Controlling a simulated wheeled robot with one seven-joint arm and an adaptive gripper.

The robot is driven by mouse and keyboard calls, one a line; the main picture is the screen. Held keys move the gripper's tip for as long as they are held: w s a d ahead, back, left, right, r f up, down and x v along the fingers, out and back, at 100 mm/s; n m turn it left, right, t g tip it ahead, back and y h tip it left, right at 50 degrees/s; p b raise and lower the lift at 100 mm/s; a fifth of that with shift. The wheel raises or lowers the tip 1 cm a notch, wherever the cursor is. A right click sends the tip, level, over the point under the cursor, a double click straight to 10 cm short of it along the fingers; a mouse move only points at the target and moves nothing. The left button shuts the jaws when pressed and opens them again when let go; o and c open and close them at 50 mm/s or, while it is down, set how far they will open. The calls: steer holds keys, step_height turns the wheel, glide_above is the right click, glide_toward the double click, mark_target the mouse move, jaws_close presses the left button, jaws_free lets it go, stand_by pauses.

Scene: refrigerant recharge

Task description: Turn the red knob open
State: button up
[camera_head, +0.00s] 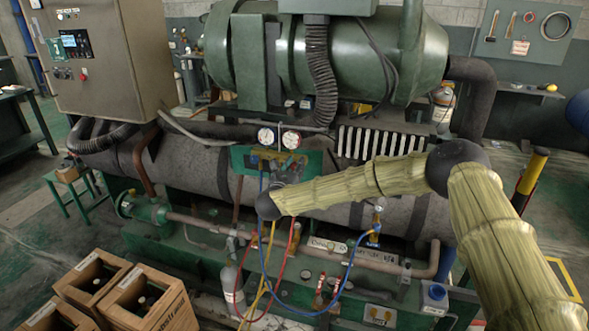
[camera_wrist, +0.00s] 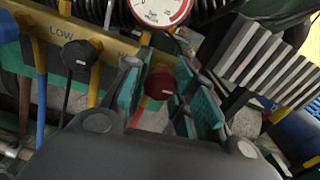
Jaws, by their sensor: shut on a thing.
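The red knob (camera_wrist: 161,83) sits between the two teal fingers of my gripper (camera_wrist: 160,88) in the wrist view. My gripper is shut on it, with a finger on its left and right side. The knob is on the yellow gauge manifold (camera_wrist: 55,42) marked LOW, near a gauge with a red rim (camera_wrist: 160,8). In the head view my gripper is at the green manifold panel (camera_head: 242,158), below two round gauges (camera_head: 291,140).
A black knob (camera_wrist: 78,55) stands left of the red one. Blue, yellow and red hoses (camera_head: 350,265) hang below the manifold. A ribbed light-and-dark block (camera_head: 382,143) is just right of the panel.

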steer(key=shift+f+n+b, duration=0.4)
steer(key=shift+n+b, duration=0.2)
steer(key=shift+b, duration=0.1)
steer(key=n+b, duration=0.2)
steer(key=shift+n+b, duration=0.3)
steer(key=n+b, duration=0.3)
steer(key=n, duration=0.2)
steer(key=shift+r+n, duration=0.1)
steer(key=shift+n, duration=0.2)
steer(key=n+b, duration=0.1)
steer(key=n, duration=0.4)
steer(key=shift+r+b, duration=0.1)
steer(key=shift+b, duration=0.25)
steer(key=n, duration=0.4)
steer(key=shift+n, duration=0.5)
steer(key=o, duration=1.1)
steer(key=shift+d+r, duration=0.1)
steer(key=shift+c, duration=0.2)
